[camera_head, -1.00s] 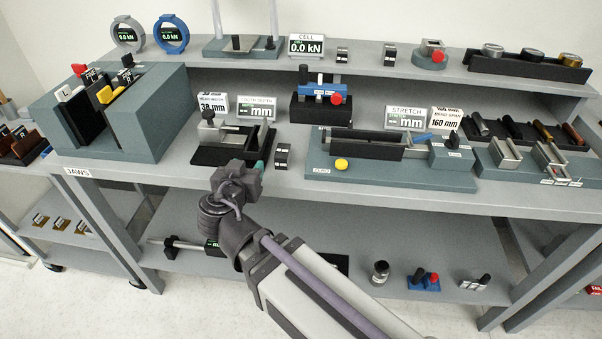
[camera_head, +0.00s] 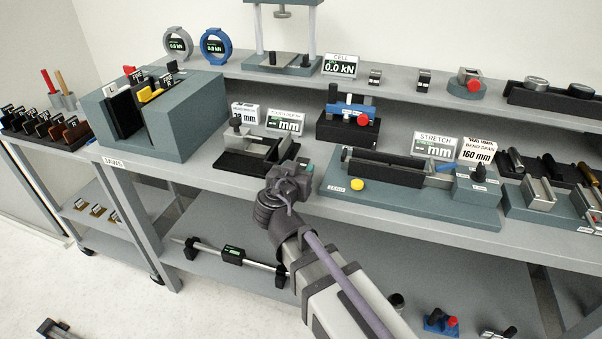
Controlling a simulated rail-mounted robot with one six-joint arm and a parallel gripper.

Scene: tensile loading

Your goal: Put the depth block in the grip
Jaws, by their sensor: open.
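A fixture with a black base tray (camera_head: 232,165), a grey metal holder and a black knob stands on the bench. It looks like the grip. A display marked for depth, reading only "mm" (camera_head: 287,122), stands behind it. My gripper (camera_head: 291,172) is open at the bench's front edge, just right of and in front of this tray. Its fingers point away from the camera and I see nothing held. A small dark block (camera_head: 304,162) is partly hidden behind my gripper. It may be the depth block, but I cannot tell.
A teal stretch fixture (camera_head: 420,202) with a yellow button stands close to the right of my gripper. A large teal jaw rack (camera_head: 188,125) stands left. Two small black-and-silver blocks, one left (camera_head: 375,77) and one right (camera_head: 423,80), stand on the upper shelf.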

